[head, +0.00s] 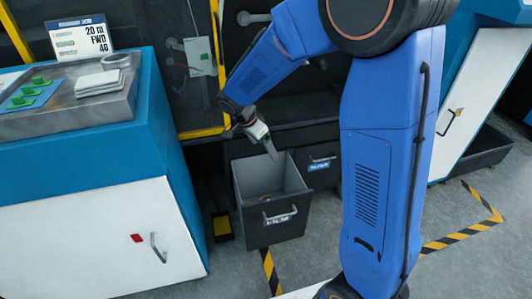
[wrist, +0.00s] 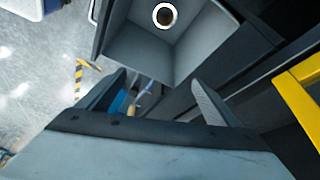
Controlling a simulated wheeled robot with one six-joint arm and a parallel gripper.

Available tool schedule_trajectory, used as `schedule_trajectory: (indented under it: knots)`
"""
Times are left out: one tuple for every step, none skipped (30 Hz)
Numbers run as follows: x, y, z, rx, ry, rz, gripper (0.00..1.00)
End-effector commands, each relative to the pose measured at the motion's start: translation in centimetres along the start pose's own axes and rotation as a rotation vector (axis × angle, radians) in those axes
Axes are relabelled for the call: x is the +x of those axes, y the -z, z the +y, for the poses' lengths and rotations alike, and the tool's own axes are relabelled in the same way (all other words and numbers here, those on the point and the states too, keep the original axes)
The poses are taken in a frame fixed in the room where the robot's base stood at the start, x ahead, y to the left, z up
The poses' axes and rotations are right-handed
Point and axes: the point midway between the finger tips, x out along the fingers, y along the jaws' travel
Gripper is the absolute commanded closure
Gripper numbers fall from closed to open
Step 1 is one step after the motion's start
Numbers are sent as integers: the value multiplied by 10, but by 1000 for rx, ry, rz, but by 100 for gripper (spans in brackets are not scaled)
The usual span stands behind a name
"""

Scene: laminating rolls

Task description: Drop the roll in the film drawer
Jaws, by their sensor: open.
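The film drawer (head: 283,225) is pulled open below the machine and has a label and a handle on its front. It also shows in the wrist view (wrist: 192,50). The roll (wrist: 164,15), a pale ring with a dark centre, lies inside on the drawer floor in the wrist view. In the head view only a small bit of it (head: 265,199) shows low in the drawer. My gripper (head: 272,152) is over the drawer's back part in the head view. In the wrist view my gripper (wrist: 158,80) has its fingers apart with nothing between them.
A second drawer front (head: 322,165) with a blue label is to the right of the film drawer. A blue and white cabinet (head: 100,235) stands at left, with a sign (head: 80,38) on top. Yellow frame bars (head: 204,131) edge the machine. Striped tape marks the floor.

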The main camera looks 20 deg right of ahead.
Motion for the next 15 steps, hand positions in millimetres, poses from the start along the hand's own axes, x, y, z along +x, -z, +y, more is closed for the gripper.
schedule_trajectory:
  knots:
    - [-11, 0, -1, 0, 4, 0, 15]
    - [-17, 0, -1, 1, 3, 0, 15]
    - [-26, 0, -1, 1, 5, 0, 15]
    - [-32, 0, -1, 1, 5, 0, 15]
    - [-37, 0, -1, 1, 4, 0, 15]
    - [-45, 0, -1, 1, 4, 0, 15]
    - [-51, 0, -1, 1, 3, 0, 15]
    - [-57, 0, -1, 0, 5, -1, 15]
    - [-65, 0, -1, 0, 4, 0, 15]
    - [-70, 0, -1, 0, 4, 0, 15]
    - [-75, 0, -1, 0, 4, 0, 15]
    - [-82, 0, -1, 1, 3, 0, 15]
    - [-87, 0, -1, 1, 4, -1, 15]
    - [-91, 0, -1, 1, 4, -1, 15]
    - [-96, 0, 0, 1, 2, 0, 15]
